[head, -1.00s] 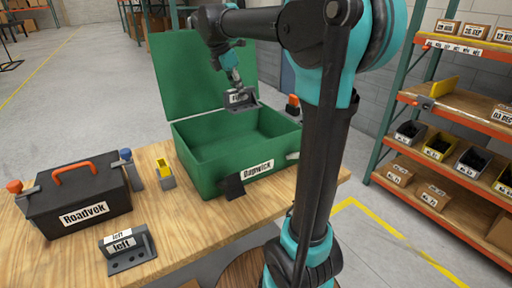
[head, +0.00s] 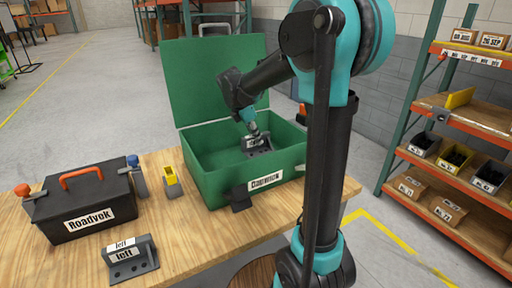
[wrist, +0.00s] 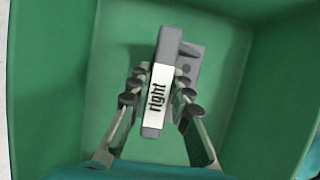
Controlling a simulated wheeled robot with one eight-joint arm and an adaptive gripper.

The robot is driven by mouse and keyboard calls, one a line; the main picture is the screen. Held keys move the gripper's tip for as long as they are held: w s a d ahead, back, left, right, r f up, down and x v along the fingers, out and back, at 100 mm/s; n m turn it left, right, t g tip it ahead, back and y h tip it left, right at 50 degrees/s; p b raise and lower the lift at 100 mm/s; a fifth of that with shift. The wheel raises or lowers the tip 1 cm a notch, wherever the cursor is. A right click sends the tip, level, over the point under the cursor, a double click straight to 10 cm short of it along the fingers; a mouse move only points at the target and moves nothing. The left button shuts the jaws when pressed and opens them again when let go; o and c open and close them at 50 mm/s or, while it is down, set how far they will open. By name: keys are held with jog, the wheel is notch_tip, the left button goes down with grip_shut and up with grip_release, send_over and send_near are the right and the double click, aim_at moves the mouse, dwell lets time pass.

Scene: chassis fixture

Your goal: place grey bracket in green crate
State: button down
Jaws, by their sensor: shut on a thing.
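The green crate (head: 213,191) stands open on the wooden table, its lid raised at the back. My gripper (head: 254,135) reaches down into the crate opening. It is shut on a grey bracket (head: 260,151), which also shows in the wrist view (wrist: 168,60) with a white label reading "right". In the wrist view, my gripper (wrist: 159,90) has a finger on each side of the bracket, and green crate walls surround it. Whether the bracket touches the crate floor I cannot tell. A second grey bracket (head: 130,266), labelled "left", sits at the table's front left.
A black toolbox (head: 85,205) with an orange handle stands on the left of the table. A yellow-and-grey piece (head: 172,182) stands between it and the crate. A small dark plate (head: 238,198) stands at the crate's front. Orange shelving (head: 465,115) is at right.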

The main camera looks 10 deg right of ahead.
aim_at(256, 146)
jog(key=shift+f, duration=2.15)
jog(key=c, duration=1.4)
grip_release()
jog(key=shift+f, duration=0.1)
jog(key=v, duration=1.2)
